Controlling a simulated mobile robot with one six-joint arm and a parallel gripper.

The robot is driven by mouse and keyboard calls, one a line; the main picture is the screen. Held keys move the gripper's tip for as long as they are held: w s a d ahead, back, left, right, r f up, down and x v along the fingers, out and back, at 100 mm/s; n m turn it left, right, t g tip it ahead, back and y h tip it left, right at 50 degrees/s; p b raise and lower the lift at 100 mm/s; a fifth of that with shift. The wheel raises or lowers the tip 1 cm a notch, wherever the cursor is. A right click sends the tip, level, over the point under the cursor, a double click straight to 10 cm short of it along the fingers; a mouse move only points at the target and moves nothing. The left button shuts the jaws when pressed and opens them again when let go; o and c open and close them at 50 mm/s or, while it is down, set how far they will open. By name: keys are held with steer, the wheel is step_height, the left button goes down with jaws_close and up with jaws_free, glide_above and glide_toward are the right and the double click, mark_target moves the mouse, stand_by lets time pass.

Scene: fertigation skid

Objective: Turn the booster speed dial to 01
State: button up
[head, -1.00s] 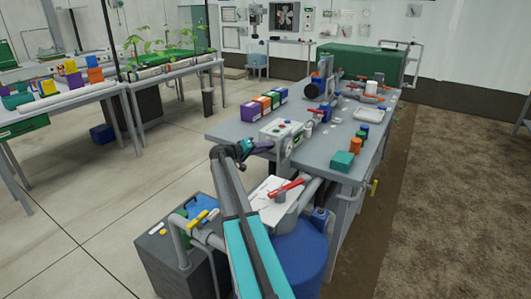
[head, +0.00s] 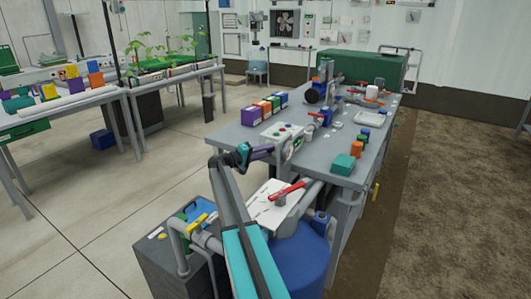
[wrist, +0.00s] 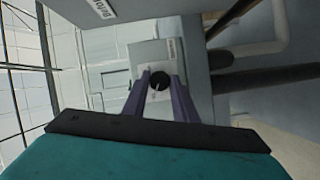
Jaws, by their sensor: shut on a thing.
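The booster speed dial (wrist: 160,81) is a round black knob on a pale plate in the wrist view. Its scale marks are too small to read. My gripper (wrist: 159,84) has its two purple fingers on either side of the knob and is shut on it. The dial itself is hidden or too small to tell there.
The grey bench (head: 335,150) carries purple, orange and green boxes (head: 264,107), a teal block (head: 343,163) and pipework with red handles. Below my arm are a blue drum (head: 300,262), a white board with a red handle (head: 288,191) and grey pipes. Open floor lies left.

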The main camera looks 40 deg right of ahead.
steer(key=o, duration=1)
steer(key=shift+o, duration=0.2)
steer(key=shift+a, duration=0.1)
steer(key=w+a+r, duration=0.1)
steer(key=w+a, duration=0.1)
steer(key=a, duration=1.1)
steer(key=shift+a+b, duration=0.2)
steer(key=shift+b, duration=0.25)
